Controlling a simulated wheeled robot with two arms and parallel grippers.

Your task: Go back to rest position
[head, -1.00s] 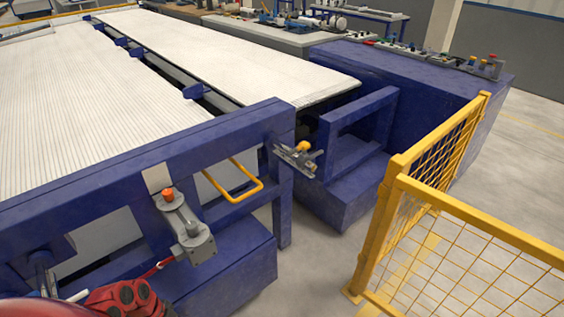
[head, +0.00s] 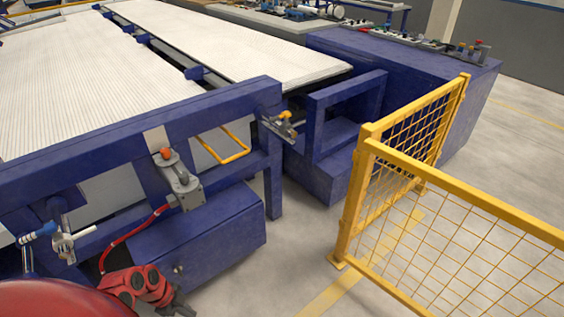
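No pipe is clearly visible. At the bottom left, a red jointed part of my arm shows beside a large red rounded part of my own body. The dark tip at its end (head: 181,304), which looks like my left gripper, is small and partly cut off by the bottom edge. I cannot tell whether its fingers are open or shut, and I see nothing held there. My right gripper is out of view.
A blue machine frame (head: 100,143) bordering a white ribbed bed (head: 80,80) fills the left. A grey valve with an orange knob (head: 178,178) is mounted on it. A yellow mesh fence (head: 365,190) stands at the right. Bare floor (head: 290,255) lies between them.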

